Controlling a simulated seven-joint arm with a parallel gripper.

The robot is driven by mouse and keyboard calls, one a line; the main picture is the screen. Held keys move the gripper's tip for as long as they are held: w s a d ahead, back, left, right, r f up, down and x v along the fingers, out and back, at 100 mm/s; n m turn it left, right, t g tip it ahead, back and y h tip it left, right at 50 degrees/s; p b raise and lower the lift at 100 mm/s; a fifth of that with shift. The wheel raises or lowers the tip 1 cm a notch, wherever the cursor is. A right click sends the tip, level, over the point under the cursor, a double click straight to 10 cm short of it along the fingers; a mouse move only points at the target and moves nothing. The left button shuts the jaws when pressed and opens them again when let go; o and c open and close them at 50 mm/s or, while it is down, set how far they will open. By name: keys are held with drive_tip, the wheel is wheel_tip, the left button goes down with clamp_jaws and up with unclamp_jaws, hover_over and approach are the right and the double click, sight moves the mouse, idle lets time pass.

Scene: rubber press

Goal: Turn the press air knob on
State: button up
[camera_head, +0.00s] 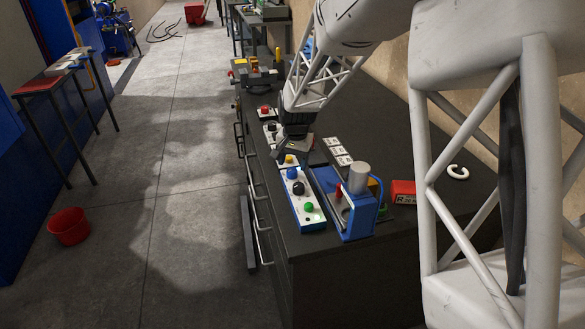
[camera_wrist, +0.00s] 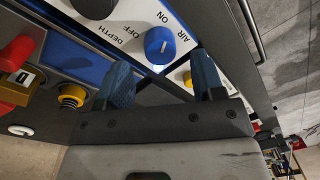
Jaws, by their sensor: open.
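The press air knob (camera_wrist: 160,45) is a round blue knob on a white panel printed AIR, ON and OFF in the wrist view. In the head view the blue knob (camera_head: 292,173) sits at the far end of the control box (camera_head: 303,200). My gripper (camera_wrist: 162,78) is open, with one blue-grey finger on each side of an empty gap. In the wrist view the knob lies just beyond the fingertips, apart from them. In the head view my gripper (camera_head: 291,153) hangs over the far end of the box. I cannot tell the knob's setting.
A black DEPTH knob (camera_wrist: 93,8) is beside the air knob. A green button (camera_head: 308,207) is at the box's near end. The blue press (camera_head: 357,215) stands right of the box. A yellow button (camera_head: 289,160) lies under my gripper.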

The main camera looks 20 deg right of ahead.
sight(294, 170)
drive_tip(key=shift+a+f, duration=0.1)
drive_tip(key=shift+f, duration=1.3)
drive_tip(key=shift+c, duration=0.3)
drive_tip(key=c, duration=0.9)
drive_tip(key=shift+o, duration=0.2)
drive_tip(key=shift+w+n, duration=0.1)
drive_tip(key=shift+n, duration=0.5)
drive_tip(key=o, duration=0.9)
drive_tip(key=shift+r, duration=0.1)
drive_tip(key=shift+d+r, duration=0.2)
drive_tip(key=shift+r, duration=3.6)
